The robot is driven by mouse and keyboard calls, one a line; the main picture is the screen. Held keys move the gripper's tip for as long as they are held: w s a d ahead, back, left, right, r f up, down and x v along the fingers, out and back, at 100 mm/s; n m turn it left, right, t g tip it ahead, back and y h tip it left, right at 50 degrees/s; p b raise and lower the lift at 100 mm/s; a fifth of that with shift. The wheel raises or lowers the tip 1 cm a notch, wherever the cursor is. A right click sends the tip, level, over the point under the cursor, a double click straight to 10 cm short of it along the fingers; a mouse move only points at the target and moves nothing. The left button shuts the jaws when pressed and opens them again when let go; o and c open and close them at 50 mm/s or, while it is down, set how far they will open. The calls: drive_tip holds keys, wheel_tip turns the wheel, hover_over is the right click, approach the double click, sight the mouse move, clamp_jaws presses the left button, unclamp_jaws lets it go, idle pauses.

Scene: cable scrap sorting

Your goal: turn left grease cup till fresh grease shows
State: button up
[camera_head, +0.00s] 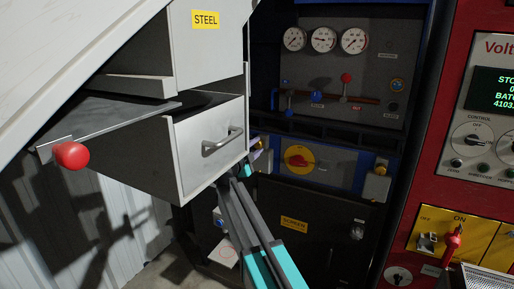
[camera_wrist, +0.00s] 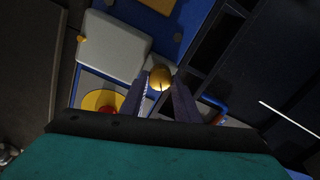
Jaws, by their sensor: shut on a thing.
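The left grease cup (camera_wrist: 161,76) is a round brass cap in the wrist view, with a dark line across its face. My gripper (camera_wrist: 160,84) has its two fingers on either side of the cap, shut on it. In the head view my gripper (camera_head: 244,170) reaches to the left end of the blue panel, beside the drawer. The left cup is hidden there behind the gripper and drawer corner. The right grease cup (camera_head: 380,169) shows as a small brass cap on a pale block at the panel's right end. I cannot make out any grease at the left cup.
An open grey drawer (camera_head: 208,145) under a STEEL label stands close left of my gripper. A red ball-ended lever (camera_head: 71,155) sticks out farther left. The blue panel (camera_head: 333,167) carries a red knob on a yellow disc (camera_head: 298,160). A black SCREEN door (camera_head: 310,238) is below.

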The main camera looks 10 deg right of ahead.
drive_tip(key=shift+s+d+f+m, duration=0.1)
drive_tip(key=shift+f+m, duration=0.05)
drive_tip(key=shift+m, duration=0.25)
drive_tip(key=o, duration=1)
drive_tip(key=shift+o, duration=0.3)
drive_tip(key=b+v, duration=0.2)
drive_tip(key=v, duration=1.2)
